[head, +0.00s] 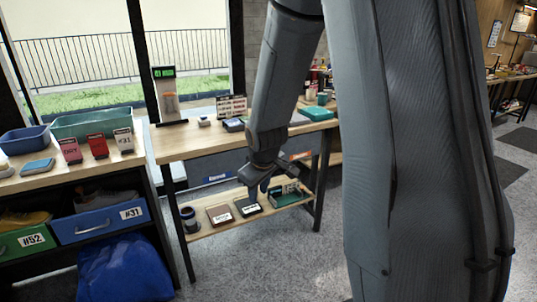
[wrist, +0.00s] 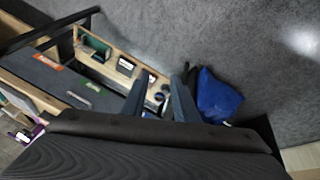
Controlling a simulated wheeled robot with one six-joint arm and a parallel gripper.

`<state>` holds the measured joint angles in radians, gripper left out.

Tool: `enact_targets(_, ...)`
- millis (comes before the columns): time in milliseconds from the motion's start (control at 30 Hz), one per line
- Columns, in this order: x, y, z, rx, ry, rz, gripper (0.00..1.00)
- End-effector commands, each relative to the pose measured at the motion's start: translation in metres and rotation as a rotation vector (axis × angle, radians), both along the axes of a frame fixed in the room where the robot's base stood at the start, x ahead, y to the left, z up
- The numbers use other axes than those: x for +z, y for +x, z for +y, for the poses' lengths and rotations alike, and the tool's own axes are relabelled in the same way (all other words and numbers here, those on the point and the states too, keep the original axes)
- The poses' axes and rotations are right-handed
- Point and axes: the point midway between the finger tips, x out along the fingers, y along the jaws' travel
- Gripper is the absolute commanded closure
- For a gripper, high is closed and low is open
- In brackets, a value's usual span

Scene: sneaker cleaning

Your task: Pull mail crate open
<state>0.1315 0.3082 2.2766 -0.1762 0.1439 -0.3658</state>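No thing in view carries a label I can read as mail. A long grey crate or drawer front (head: 212,167) with small coloured labels sits under the workbench top, and it also shows in the wrist view (wrist: 42,72). Its labels are too small to read, and my arm hides part of it in the head view. My gripper (head: 259,188) hangs in front of the bench, and its two fingers (wrist: 161,90) are spread apart with nothing between them. It is apart from the grey front.
The bench's lower shelf (head: 200,233) holds a cup (head: 189,218), small boxes and a green tray (head: 290,194). At left, a rack holds a blue drawer (head: 90,229) and a green one (head: 25,240). A blue bag (head: 125,268) lies below. Grey floor is clear in front.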

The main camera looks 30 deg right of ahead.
Motion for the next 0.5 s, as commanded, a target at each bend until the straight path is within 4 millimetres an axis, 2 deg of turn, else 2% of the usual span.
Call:
enact_targets(33,-0.009,0.035,-0.019,0.061,-0.04,-0.058,0.73)
enact_targets(100,-0.014,0.08,-0.043,0.16,-0.108,-0.149,0.73)
enact_targets(200,-0.023,0.138,-0.076,0.299,-0.217,-0.275,0.73)
enact_targets(300,-0.032,0.188,-0.108,0.431,-0.337,-0.397,0.73)
enact_targets(400,-0.042,0.227,-0.138,0.555,-0.467,-0.513,0.73)
enact_targets(500,-0.052,0.254,-0.163,0.661,-0.594,-0.618,0.73)
